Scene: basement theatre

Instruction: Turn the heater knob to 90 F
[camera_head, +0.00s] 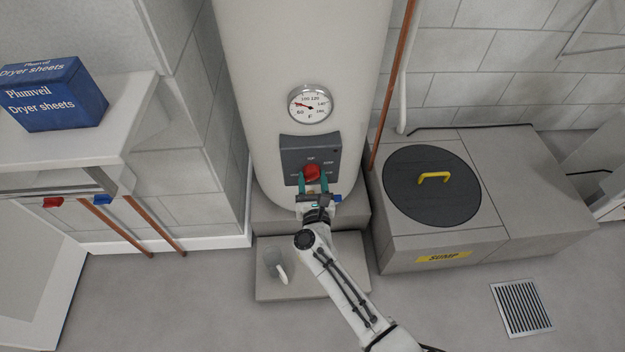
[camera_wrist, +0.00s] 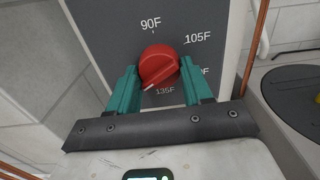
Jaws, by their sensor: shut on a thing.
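The red heater knob (camera_head: 312,171) sits on the dark grey control panel (camera_head: 294,148) at the front of the white tank (camera_head: 300,50). In the wrist view the red knob (camera_wrist: 159,64) is ringed by 90F at the top, 105F at upper right, a partly hidden label at right and 135F at the bottom. Its white pointer mark faces lower left, just left of 135F. My gripper (camera_head: 313,183) has its green fingers on both sides of the knob, shut on it; they also show in the wrist view (camera_wrist: 160,74).
A round gauge (camera_head: 311,104) sits above the panel, its red needle toward the left. The sump lid (camera_head: 420,200) with a yellow handle is to the right, beside a copper pipe (camera_head: 391,90).

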